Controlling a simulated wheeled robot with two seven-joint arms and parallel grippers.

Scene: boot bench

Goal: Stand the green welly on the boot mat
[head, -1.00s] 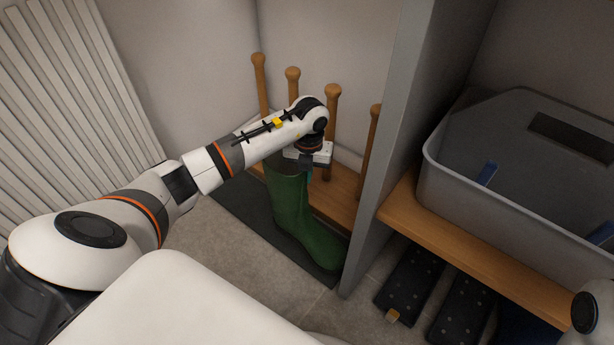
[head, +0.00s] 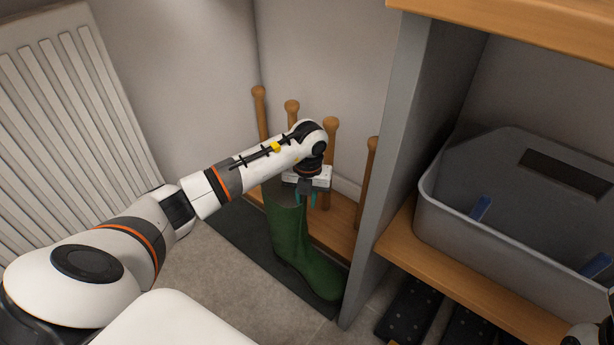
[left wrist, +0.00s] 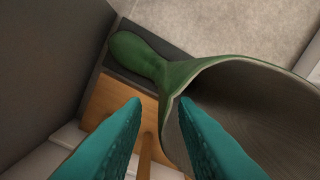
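The green welly (head: 291,240) stands upright with its sole on the dark boot mat (head: 236,228), its toe pointing to the lower right near the grey panel. My left gripper (head: 308,194) is at the top of the boot shaft. In the left wrist view, its two teal fingers (left wrist: 162,103) are spread apart. The welly's rim (left wrist: 172,92) lies between them, one finger over the boot's opening and the other outside, with a gap to the wall. The far side of the shaft is hidden in the head view.
A wooden rack with upright pegs (head: 331,150) stands behind the boot. A grey panel (head: 385,170) rises close to the toe. Right of it, a grey tub (head: 455,225) sits on a wooden shelf (head: 400,245). A radiator (head: 75,120) is at left.

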